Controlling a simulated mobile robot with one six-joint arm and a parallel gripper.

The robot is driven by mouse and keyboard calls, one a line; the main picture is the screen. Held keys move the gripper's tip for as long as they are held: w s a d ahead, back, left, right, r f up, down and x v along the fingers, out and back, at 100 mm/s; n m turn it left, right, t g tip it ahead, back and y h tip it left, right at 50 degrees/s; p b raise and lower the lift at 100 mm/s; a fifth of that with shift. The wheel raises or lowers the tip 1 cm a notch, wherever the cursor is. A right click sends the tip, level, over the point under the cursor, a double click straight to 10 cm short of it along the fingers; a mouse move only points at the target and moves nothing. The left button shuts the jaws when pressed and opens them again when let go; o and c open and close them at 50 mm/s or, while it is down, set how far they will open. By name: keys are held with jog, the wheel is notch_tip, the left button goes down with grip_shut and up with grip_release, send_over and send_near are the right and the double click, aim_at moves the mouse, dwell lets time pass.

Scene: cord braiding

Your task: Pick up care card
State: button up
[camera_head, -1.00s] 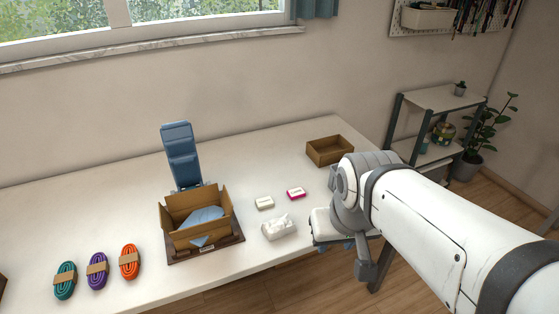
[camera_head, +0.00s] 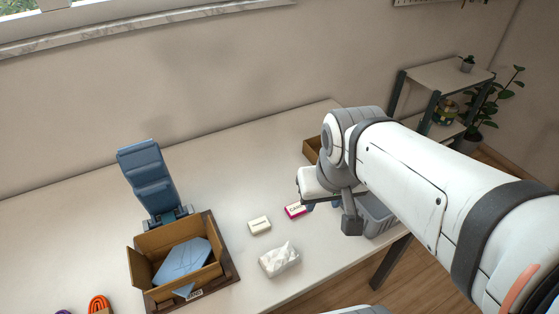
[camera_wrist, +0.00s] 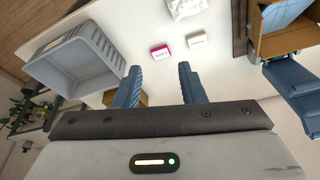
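A small pink-edged block with a white, lettered top (camera_head: 295,211) lies on the white table; it also shows in the wrist view (camera_wrist: 160,53). A small cream block (camera_head: 259,226) lies to its left, and in the wrist view (camera_wrist: 197,41) to the pink one's right. The lettering is too small to tell which is the care card. My gripper (camera_wrist: 160,70) is open and empty, its two blue fingers wide apart. In the wrist view the pink-edged block appears beyond the gap between the fingertips, apart from them. In the head view my wrist hides most of the fingers.
A crumpled white bundle (camera_head: 279,260) lies near the table's front. An open cardboard box (camera_head: 142,268) with blue paper inside stands left, before a blue stand (camera_head: 148,178). A grey bin (camera_wrist: 75,61) is by the table edge. A brown tray (camera_head: 312,149) sits behind my wrist.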

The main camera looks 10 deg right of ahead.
jog(key=shift+o, duration=0.3)
jog(key=shift+o, duration=0.7)
jog(key=shift+w+d, duration=0.1)
jog(key=o, duration=0.6)
jog(key=w+f+g+p, duration=0.1)
jog(key=w+f, duration=0.1)
jog(key=w, duration=0.5)
jog(key=shift+w+d+n, duration=0.25)
jog(key=shift+d+n, duration=0.05)
jog(key=shift+n, duration=0.1)
jog(key=shift+o, duration=1)
jog(key=w+f, duration=0.3)
jog(key=w, duration=0.2)
jog(key=shift+f+n+g, duration=0.2)
jog(key=shift+n+g, duration=0.1)
jog(key=n+g+p, duration=0.2)
send_over(295, 207)
notch_tip(295, 207, down, 16)
jog(key=shift+w+d+f, duration=0.1)
jog(key=shift+w+f, duration=0.1)
jog(key=shift+f, duration=0.55)
jog(key=shift+w+f, duration=0.15)
jog(key=shift+f, duration=0.55)
jog(key=shift+s+f+p, duration=0.2)
jog(key=shift+f+p, duration=0.4)
jog(key=shift+f, duration=0.75)
jog(key=shift+s+f+p, duration=0.2)
jog(key=shift+f+p, duration=0.35)
jog(key=shift+f, duration=0.8)
